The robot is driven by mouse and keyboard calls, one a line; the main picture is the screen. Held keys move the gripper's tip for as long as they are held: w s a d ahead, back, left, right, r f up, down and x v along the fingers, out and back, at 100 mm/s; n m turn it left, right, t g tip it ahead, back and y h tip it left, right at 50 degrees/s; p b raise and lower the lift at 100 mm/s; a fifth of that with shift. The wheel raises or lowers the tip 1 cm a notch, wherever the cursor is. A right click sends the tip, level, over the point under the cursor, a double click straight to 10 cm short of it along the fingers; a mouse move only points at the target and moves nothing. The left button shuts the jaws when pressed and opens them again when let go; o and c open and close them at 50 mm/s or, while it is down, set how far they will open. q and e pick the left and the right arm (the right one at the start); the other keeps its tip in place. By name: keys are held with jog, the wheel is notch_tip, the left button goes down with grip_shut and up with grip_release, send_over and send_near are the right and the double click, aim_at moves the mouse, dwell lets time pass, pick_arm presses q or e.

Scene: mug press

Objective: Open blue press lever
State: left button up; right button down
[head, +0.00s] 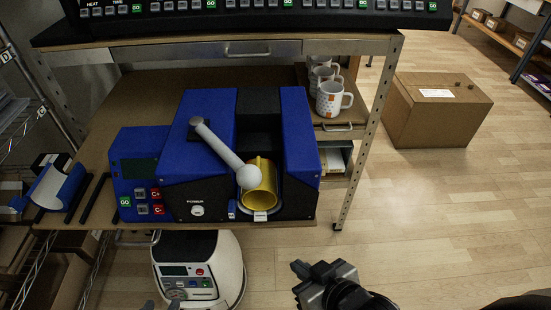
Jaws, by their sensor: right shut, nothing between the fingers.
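The blue press (210,110) stands on the wooden table with black front panels. Its lever (222,146) is a grey bar from a dark pivot on the upper left, slanting down and right to a pale ball knob (249,177). The knob overlaps a yellow mug (262,188) in the press's front bay. My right gripper (305,272) is shut and empty, low in the picture in front of the table, apart from the lever. Only grey tips of my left gripper (161,304) show at the bottom edge; the rest is cut off.
A blue control box (134,160) with buttons adjoins the press's left side. White mugs (334,98) stand to its right. A shelf with keypads (260,18) runs above. A white appliance (233,268) stands under the front edge. A cardboard box (430,118) sits on open floor.

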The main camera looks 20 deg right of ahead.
jog(key=s+d+r+m+g+h+b, duration=0.1)
jog(key=s+d+r+g, duration=0.2)
jog(key=d+g, duration=0.3)
pick_arm(q)
jog(key=shift+w+d+f, duration=0.1)
jog(key=shift+w+f, duration=0.05)
jog(key=shift+w, duration=0.1)
pick_arm(e)
jog(key=w+d+r+m+t+y, duration=0.1)
jog(key=w+r+y, duration=0.4)
jog(key=r, duration=0.5)
jog(key=w+d+r+m+t+y, duration=0.2)
jog(key=w+r+y, duration=0.3)
jog(key=r, duration=0.4)
jog(key=shift+w+d+r+m+t, duration=0.3)
jog(key=shift+w+d+r+m, duration=0.1)
jog(key=shift+d+m, duration=0.5)
jog(key=shift+a+f, duration=0.1)
jog(key=shift+a, duration=0.05)
